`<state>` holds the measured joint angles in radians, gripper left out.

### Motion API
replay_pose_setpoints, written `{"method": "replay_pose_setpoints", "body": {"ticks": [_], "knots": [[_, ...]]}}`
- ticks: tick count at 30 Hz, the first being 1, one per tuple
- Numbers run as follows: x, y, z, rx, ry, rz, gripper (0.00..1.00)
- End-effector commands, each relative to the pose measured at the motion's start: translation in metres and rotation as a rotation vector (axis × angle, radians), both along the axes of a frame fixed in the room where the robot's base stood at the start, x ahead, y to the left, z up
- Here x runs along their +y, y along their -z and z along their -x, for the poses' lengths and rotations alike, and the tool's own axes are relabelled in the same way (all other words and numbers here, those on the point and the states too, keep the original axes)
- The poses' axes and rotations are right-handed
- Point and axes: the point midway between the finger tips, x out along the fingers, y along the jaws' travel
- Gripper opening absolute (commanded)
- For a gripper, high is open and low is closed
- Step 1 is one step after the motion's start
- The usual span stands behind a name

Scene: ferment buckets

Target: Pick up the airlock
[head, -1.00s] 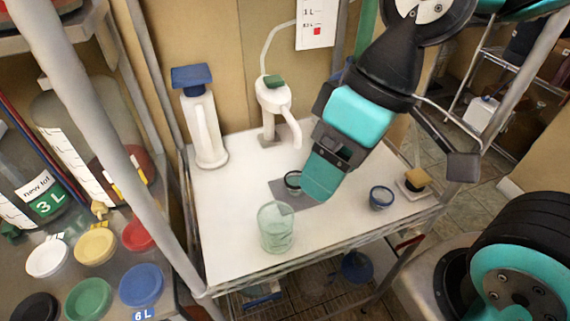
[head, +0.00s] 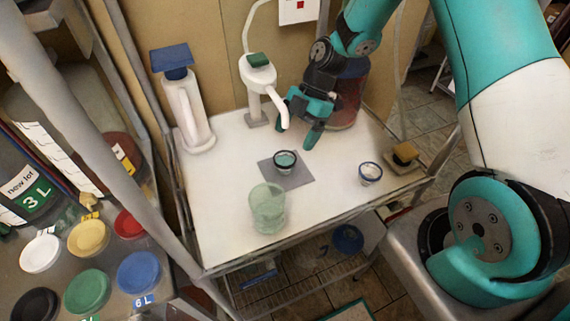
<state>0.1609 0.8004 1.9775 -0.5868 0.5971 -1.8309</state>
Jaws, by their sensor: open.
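No object here can be told for sure as the airlock. A small cup with a dark rim and greenish inside (head: 286,161) stands on a grey mat (head: 292,181) on the white table; it may be the airlock. My gripper (head: 298,129) is open and empty, with teal fingers pointing down. It is above the back of the table, beyond the dark-rimmed cup and apart from it.
A translucent green tumbler (head: 268,209) stands in front of the mat. White dispensers with a blue top (head: 184,105) and a green top (head: 258,85) stand at the back. A dark red vessel (head: 346,100) is behind my gripper. A yellow-brown block (head: 404,152) sits at right.

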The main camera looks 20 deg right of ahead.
Motion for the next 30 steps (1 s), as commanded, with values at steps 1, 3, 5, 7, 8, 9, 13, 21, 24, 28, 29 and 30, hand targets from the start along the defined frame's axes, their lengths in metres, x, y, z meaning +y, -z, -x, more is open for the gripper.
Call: {"method": "replay_pose_setpoints", "body": {"ticks": [1, 3, 5, 7, 8, 9, 13, 21, 24, 28, 29, 30], "knots": [[0.003, 0.003, 0.001, 0.0, -0.011, -0.007, 0.79], [0.007, 0.009, 0.003, -0.001, -0.018, -0.009, 0.79], [0.01, 0.014, 0.005, -0.001, -0.018, -0.009, 0.79], [0.014, 0.019, 0.008, -0.001, -0.017, -0.008, 0.79], [0.016, 0.021, 0.01, 0.001, -0.016, -0.008, 0.79], [0.02, 0.024, 0.013, 0.001, -0.016, -0.008, 0.79], [0.031, 0.038, 0.024, 0.002, -0.016, -0.007, 0.79], [0.04, 0.059, 0.025, -0.004, -0.013, -0.006, 0.79], [0.04, 0.059, 0.025, -0.004, -0.013, -0.006, 0.79], [0.04, 0.059, 0.025, -0.004, -0.013, -0.006, 0.58], [0.039, 0.059, 0.025, -0.004, -0.013, -0.006, 0.52], [0.039, 0.059, 0.025, -0.004, -0.013, -0.006, 0.42]]}}
